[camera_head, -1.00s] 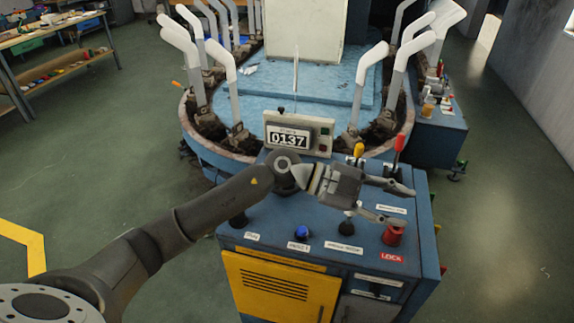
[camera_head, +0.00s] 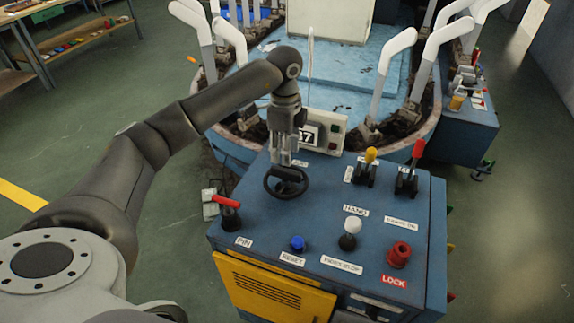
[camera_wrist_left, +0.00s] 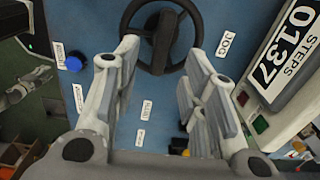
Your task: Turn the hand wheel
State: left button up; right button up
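The black hand wheel (camera_head: 287,196) lies on the blue top of the control console (camera_head: 318,212), near its back left corner. My left gripper (camera_head: 284,161) points down just above the wheel. In the left wrist view the two fingers of my left gripper (camera_wrist_left: 164,60) stand apart with a clear gap. I cannot tell whether the fingers touch the rim. My right gripper is not in view.
The steps counter (camera_head: 326,138) stands close behind the wheel. A red PIN handle (camera_head: 228,202), blue button (camera_head: 297,243), white-knobbed lever (camera_head: 350,232), red LOCK knob (camera_head: 399,254), yellow lever (camera_head: 369,160) and red lever (camera_head: 416,155) surround it. White sock forms (camera_head: 374,75) stand behind.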

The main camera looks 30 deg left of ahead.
aim_at(286, 170)
pick_arm(q)
notch_tip(286, 170, down, 5)
jog(key=shift+w+f+p, duration=0.15)
jog(key=shift+p, duration=0.2)
jog(key=shift+f, duration=1.1)
jog(key=shift+c, duration=0.7)
jog(key=c, duration=0.5)
grip_shut()
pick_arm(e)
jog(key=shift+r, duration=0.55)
